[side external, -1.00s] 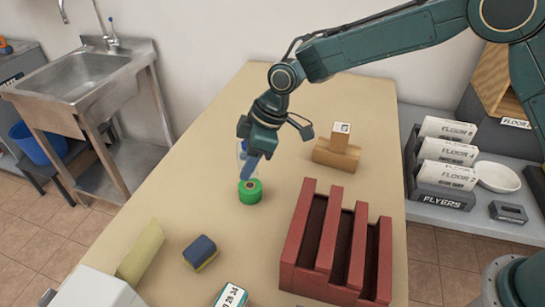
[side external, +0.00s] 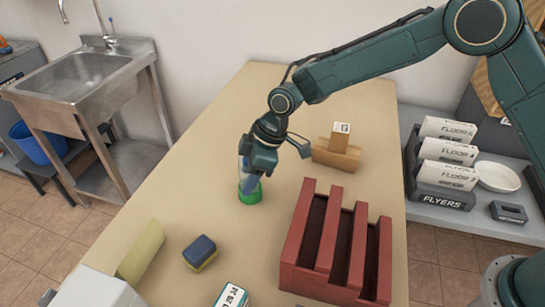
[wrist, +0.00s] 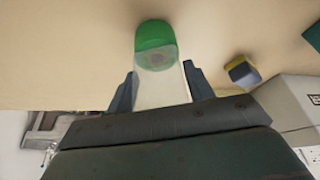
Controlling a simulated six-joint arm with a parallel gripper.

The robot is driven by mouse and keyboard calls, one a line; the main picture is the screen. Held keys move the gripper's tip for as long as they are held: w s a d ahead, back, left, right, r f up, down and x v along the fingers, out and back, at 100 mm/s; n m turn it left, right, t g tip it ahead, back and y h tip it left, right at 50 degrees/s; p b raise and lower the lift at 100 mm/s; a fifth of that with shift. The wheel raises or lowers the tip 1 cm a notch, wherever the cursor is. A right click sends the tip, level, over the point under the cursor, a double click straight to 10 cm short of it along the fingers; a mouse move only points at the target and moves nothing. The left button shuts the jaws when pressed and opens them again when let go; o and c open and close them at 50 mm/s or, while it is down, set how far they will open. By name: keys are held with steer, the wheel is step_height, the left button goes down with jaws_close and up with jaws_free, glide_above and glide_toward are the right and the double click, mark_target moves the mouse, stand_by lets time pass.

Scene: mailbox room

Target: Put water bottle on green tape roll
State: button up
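The clear water bottle (side external: 243,170) is between the fingers of my gripper (side external: 250,184), largely hidden by them in the side view. In the wrist view the see-through bottle (wrist: 160,88) has a finger of my gripper (wrist: 160,82) against each side, so the gripper looks shut on it. The green tape roll (side external: 249,198) lies on the table directly below the bottle and fingertips. In the wrist view the roll (wrist: 154,33) shows at the bottle's far end and partly through it. I cannot tell whether bottle and roll touch.
A blue and yellow sponge (side external: 201,252) lies on the table nearer the camera. A red slotted rack (side external: 322,262) stands to the right. The table (side external: 190,190) left of the roll is clear.

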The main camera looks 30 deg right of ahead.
steer(key=shift+o, duration=1.1)
steer(key=shift+r, duration=0.2)
steer(key=v, duration=1.2)
